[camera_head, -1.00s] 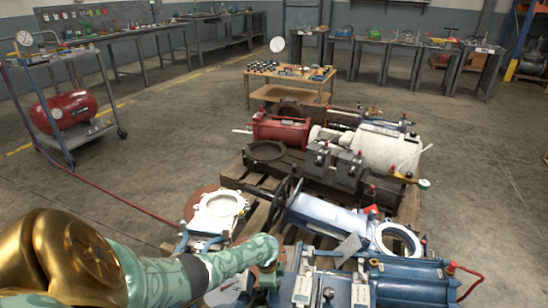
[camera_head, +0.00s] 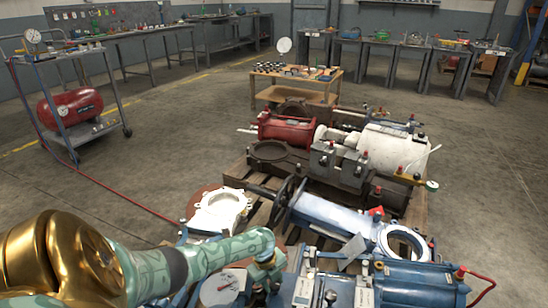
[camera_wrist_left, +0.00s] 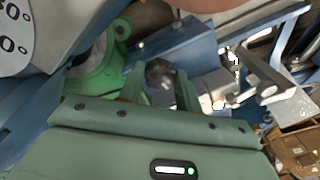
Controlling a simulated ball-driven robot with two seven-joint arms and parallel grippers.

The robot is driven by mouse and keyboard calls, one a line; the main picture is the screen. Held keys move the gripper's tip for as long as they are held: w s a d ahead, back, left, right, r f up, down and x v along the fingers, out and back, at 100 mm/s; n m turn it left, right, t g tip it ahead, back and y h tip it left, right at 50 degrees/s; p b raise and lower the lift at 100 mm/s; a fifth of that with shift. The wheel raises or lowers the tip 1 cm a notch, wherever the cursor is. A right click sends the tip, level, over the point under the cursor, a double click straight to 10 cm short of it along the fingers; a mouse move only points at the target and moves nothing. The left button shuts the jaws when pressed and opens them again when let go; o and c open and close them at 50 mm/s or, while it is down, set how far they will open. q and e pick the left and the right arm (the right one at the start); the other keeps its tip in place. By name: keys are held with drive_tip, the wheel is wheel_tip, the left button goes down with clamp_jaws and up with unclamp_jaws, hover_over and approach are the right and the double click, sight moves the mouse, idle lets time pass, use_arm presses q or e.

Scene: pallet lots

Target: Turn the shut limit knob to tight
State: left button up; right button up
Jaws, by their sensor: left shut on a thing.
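My left gripper (camera_head: 265,284) reaches down onto blue valve equipment at the bottom of the head view. In the left wrist view its two green fingers (camera_wrist_left: 160,88) stand on either side of a small grey, rounded knob (camera_wrist_left: 160,71). The gripper is shut on this knob, which sits by a blue body (camera_wrist_left: 190,45). I cannot read any marking on the knob or tell its setting. In the head view the gripper hides the knob. My right gripper is in neither view.
A pale round dial plate (camera_head: 222,288) lies just left of the gripper. A blue cylinder (camera_head: 425,285) and a light blue valve (camera_head: 330,215) crowd the pallet on the right. A red compressor tank (camera_head: 70,107) stands on a cart.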

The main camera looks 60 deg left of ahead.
use_arm(q)
drive_tip(key=shift+w+m, duration=0.1)
drive_tip(key=shift+m, duration=0.5)
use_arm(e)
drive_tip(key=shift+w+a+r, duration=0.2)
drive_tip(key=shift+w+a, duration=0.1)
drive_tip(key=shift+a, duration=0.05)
use_arm(q)
drive_tip(key=shift+d, duration=0.1)
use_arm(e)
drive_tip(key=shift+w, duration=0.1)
use_arm(q)
drive_tip(key=o, duration=1)
drive_tip(key=shift+c, duration=0.2)
